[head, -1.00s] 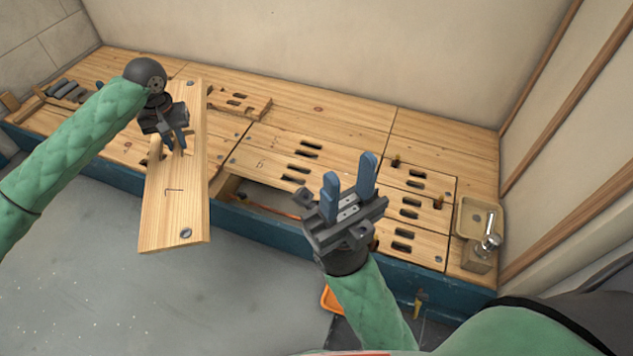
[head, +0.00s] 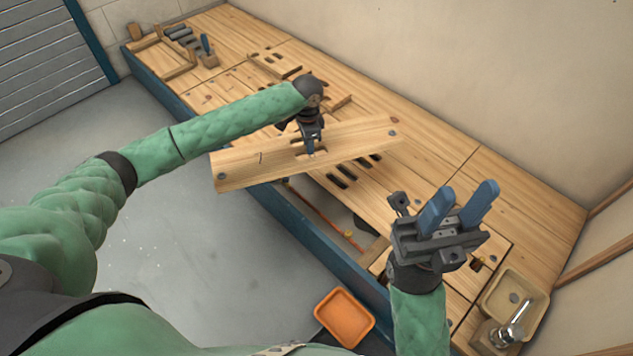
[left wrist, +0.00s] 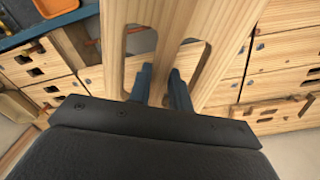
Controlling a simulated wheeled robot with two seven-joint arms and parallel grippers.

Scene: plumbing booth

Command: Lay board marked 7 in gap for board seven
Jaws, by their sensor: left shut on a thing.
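The board marked 7 (head: 250,168) is a long pale plank with a screw at each end and slots in its middle. My left gripper (head: 311,148) is shut on it at the slots and holds it above the bench, its left end out past the front edge. The board also fills the middle of the left wrist view (left wrist: 172,25), with the gripper's blue fingers (left wrist: 163,88) at the slots. The gap (head: 325,208) is a dark opening at the bench front, below the board, with an orange pipe inside; the board hides part of its surroundings. My right gripper (head: 458,215) is open and empty.
The wooden bench top (head: 430,145) has other slotted boards. A beige basin with a tap (head: 513,297) is at the right end. An orange tray (head: 344,317) is on the floor in front. A tool rack (head: 180,50) is at the far left.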

